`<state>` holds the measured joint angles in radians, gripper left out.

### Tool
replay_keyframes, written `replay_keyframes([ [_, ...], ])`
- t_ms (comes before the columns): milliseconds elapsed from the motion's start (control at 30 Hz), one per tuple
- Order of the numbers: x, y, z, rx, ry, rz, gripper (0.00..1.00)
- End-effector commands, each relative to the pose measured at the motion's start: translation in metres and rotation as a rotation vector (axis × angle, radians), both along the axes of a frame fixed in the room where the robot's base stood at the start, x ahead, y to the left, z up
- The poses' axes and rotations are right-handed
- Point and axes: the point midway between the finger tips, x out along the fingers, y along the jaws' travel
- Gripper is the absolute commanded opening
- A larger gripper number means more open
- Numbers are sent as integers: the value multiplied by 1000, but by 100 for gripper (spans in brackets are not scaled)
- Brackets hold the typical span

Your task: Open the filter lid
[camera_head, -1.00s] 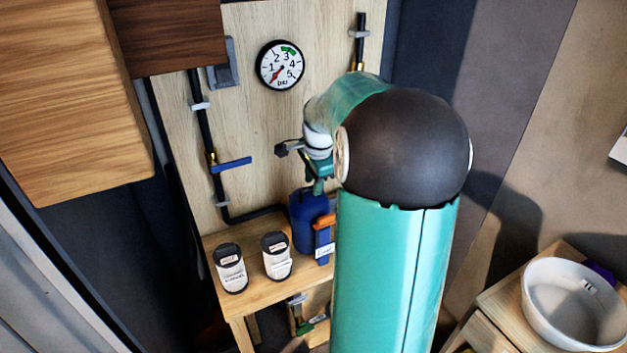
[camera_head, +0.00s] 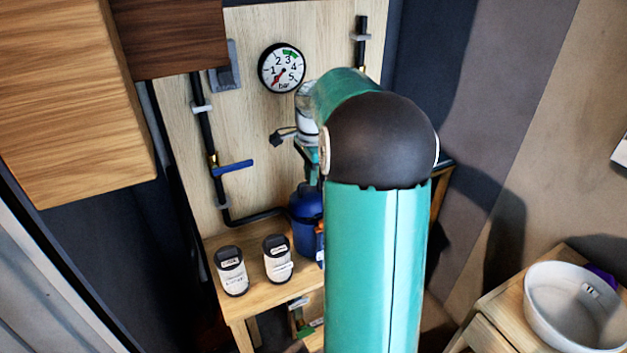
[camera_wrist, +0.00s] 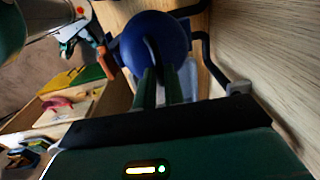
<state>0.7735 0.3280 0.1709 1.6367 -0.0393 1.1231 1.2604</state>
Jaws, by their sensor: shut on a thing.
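The blue filter (camera_head: 304,207) stands on the wooden bench below the gauge board, partly behind my arm in the head view. In the wrist view its round blue lid (camera_wrist: 170,40) lies just ahead of my fingers, with a dark curved handle (camera_wrist: 152,50) on it. My gripper (camera_wrist: 157,88) is shut on this handle, its two fingers close together. In the head view my wrist is above the filter, and the fingertips are hidden by my arm. I cannot tell whether the lid is lifted or turned.
Two white canisters (camera_head: 231,271) (camera_head: 277,259) with dark lids stand left of the filter. A white basin (camera_head: 572,305) is at the lower right. Wooden cabinets (camera_head: 75,95) overhang the left.

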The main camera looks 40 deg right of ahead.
Motion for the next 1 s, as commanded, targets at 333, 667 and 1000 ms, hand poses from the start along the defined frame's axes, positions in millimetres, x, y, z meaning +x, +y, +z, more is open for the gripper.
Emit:
replay_keyframes([
  [333,41,-10,10,-1,-2,5,0],
  [667,69,-19,10,2,-1,3,0],
  [1000,81,-23,8,0,-2,1,0],
])
